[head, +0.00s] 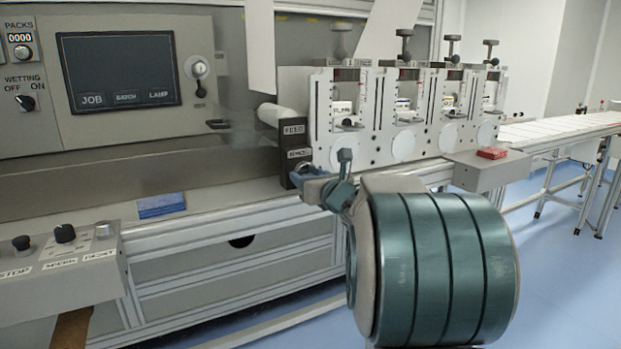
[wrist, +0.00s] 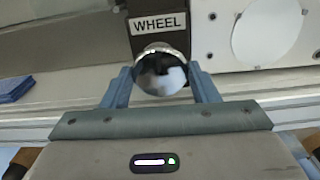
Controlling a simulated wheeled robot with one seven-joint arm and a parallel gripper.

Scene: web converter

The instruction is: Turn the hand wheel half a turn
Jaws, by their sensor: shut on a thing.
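The hand wheel shows in the wrist view as a shiny round metal knob (wrist: 161,75) below a block labelled WHEEL (wrist: 160,23). My gripper (wrist: 163,88) has one blue finger on each side of the knob and is shut on it. There my gripper and wrist cover most of the wheel. Its turned angle cannot be told.
Several slotted metal stations (head: 345,115) stand right of the wheel. A control box with knobs (head: 65,250) is at the lower left. A conveyor (head: 560,128) runs off to the right. My arm covers the lower right.

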